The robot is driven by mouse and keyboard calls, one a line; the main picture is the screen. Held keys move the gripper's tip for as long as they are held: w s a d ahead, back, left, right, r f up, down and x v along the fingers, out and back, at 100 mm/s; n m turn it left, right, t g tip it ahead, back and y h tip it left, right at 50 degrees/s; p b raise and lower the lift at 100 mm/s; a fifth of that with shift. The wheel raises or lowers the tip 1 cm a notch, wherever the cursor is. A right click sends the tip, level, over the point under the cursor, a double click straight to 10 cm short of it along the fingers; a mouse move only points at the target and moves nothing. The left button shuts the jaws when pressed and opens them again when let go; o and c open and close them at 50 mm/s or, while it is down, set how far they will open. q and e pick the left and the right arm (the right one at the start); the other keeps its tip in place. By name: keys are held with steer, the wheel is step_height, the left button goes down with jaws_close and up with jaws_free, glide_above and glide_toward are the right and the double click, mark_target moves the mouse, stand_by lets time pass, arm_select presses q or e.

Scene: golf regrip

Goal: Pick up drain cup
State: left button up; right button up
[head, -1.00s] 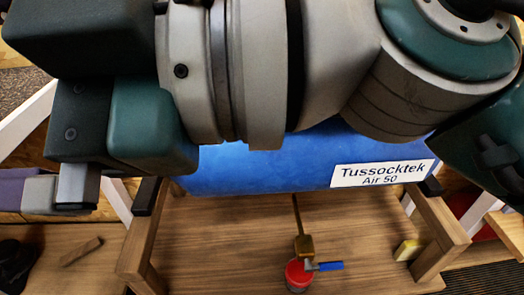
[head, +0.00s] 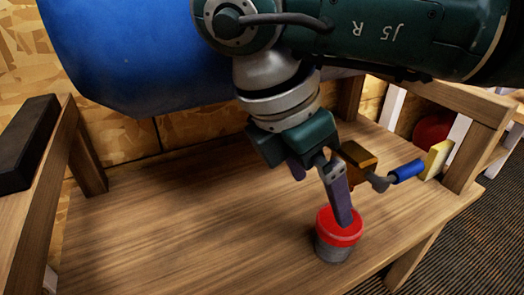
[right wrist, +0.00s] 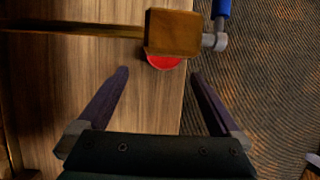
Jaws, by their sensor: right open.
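The drain cup (head: 334,246) is grey with a red upper part and stands upright on the wooden shelf, near its front edge. In the right wrist view only a red part of it (right wrist: 164,63) shows beneath the brass valve block (right wrist: 172,32). My right gripper (head: 322,198) is open and empty, pointing down. One finger overlaps the cup's red part in the head view; I cannot tell whether they touch. In the right wrist view the open jaws (right wrist: 158,73) face the cup, which lies just beyond the fingertips. My left gripper is out of view.
The brass valve (head: 355,157) with its blue handle (head: 407,171) is close beside my right gripper. The blue tank (head: 120,55) hangs above the shelf (head: 190,230). A yellow block (head: 437,159) is by the right leg. The shelf's left part is clear.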

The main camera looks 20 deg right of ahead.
mark_target(321, 224)
steer(key=b+x, duration=0.1)
steer(key=x, duration=0.3)
steer(key=shift+s+d+b, duration=0.15)
steer(key=shift+s+b, duration=0.05)
steer(key=shift+b, duration=0.15)
steer(key=b+x, duration=0.2)
steer(key=x, duration=0.1)
steer(key=b+x, duration=0.1)
steer(key=x, duration=0.1)
steer(key=shift+s+f, duration=0.1)
steer(key=shift+s, duration=0.15)
steer(key=shift+c, duration=0.2)
steer(key=c, duration=1.2)
